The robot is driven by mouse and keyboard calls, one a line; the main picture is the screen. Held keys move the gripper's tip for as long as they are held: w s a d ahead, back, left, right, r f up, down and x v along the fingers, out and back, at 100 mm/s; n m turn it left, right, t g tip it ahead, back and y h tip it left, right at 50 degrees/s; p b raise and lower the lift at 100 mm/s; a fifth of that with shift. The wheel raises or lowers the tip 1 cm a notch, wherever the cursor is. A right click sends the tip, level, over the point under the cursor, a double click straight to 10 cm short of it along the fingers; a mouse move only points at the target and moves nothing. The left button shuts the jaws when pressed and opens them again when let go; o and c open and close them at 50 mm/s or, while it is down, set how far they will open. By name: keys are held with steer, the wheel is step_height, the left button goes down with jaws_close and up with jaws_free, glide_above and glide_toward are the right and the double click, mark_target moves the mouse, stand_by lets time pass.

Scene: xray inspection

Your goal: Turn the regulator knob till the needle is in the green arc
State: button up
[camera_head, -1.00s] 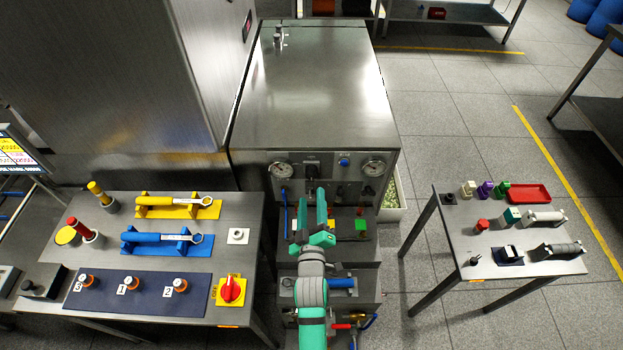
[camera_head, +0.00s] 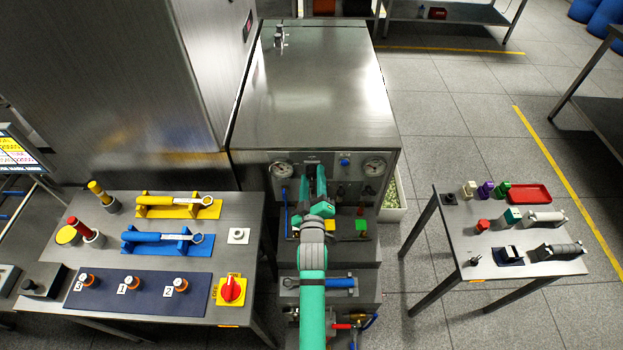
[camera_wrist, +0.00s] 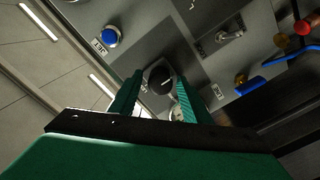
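My gripper (camera_head: 312,174) is at the front panel of the steel cabinet, between the two round gauges. In the wrist view a black round knob (camera_wrist: 161,78) shows between the tips of the two green fingers. The fingers are apart, with a visible gap beside the knob, so the gripper looks open around or just before it. In the head view my gripper hides the knob. The left gauge (camera_head: 282,170) and right gauge (camera_head: 374,167) are white-faced; their needles and any green arc are too small to read.
A blue button (camera_head: 345,162) sits on the panel between my gripper and the right gauge; it also shows in the wrist view (camera_wrist: 110,37). Tables with tools stand at left (camera_head: 222,262) and right (camera_head: 460,235).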

steer(key=c, duration=0.8)
steer(key=shift+a+m, duration=0.1)
steer(key=shift+m, duration=0.2)
steer(key=shift+r+m, duration=0.1)
steer(key=shift+m, duration=1.1)
steer(key=shift+w+a+r+m, duration=0.1)
steer(key=shift+m, duration=1.15)
steer(key=shift+a+r+m, duration=0.1)
steer(key=shift+m, duration=1.15)
steer(key=shift+d, duration=0.1)
steer(key=o, duration=1)
steer(key=shift+f, duration=0.15)
